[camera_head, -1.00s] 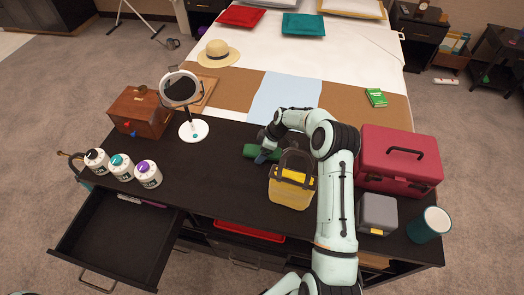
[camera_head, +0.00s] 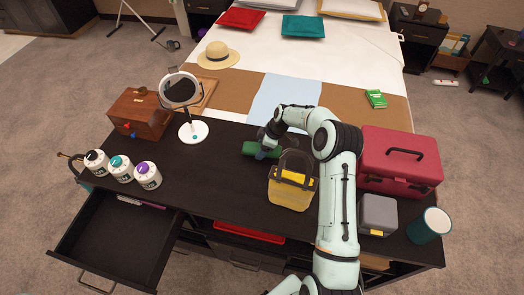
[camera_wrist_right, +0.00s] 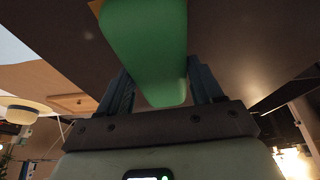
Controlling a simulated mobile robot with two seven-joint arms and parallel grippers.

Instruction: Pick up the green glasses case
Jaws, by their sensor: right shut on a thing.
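The green glasses case (camera_head: 249,149) is on or just above the dark desk top (camera_head: 215,180), behind the yellow bag. My right gripper (camera_head: 268,150) is at the case, and its arm partly hides it. In the right wrist view the green case (camera_wrist_right: 150,45) lies between the two fingers of my right gripper (camera_wrist_right: 160,85), which are shut on it. I cannot tell how far the case is above the desk. My left gripper is not in view.
The yellow bag (camera_head: 291,194) stands close in front of the case. A round mirror (camera_head: 181,92), a wooden box (camera_head: 140,114), several canisters (camera_head: 121,168), a red case (camera_head: 400,160), a grey box (camera_head: 378,215) and a teal cup (camera_head: 428,224) stand around. The drawer (camera_head: 118,235) is open.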

